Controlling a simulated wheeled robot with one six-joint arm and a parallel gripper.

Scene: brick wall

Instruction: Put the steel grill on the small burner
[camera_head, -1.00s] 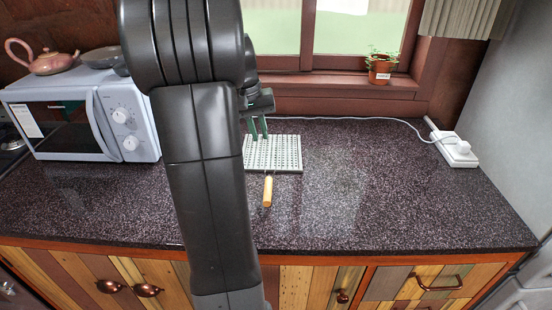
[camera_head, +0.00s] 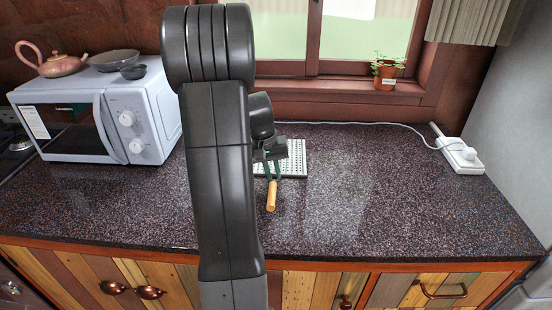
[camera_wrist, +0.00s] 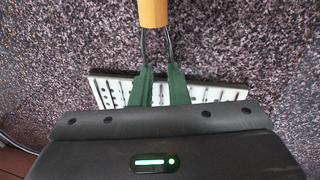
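The steel grill is a light perforated plate (camera_head: 295,158) lying on the dark counter, partly hidden by my arm in the head view. Its two wires lead to a yellow wooden handle (camera_head: 271,197) pointing toward the counter's front. My gripper (camera_head: 273,178) is low over the wires, between plate and handle. In the wrist view, the green fingertips of my gripper (camera_wrist: 161,70) are apart, over or beside the two wires near the plate (camera_wrist: 210,93). The handle (camera_wrist: 153,12) is just beyond them. I cannot tell whether the fingers touch the wires. No small burner is clearly visible.
A microwave (camera_head: 95,115) with a teapot (camera_head: 50,62) and bowls on top stands at the left. A dark stove-like edge (camera_head: 12,145) shows at the far left. A power strip (camera_head: 460,156) with a white cable lies at the right.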

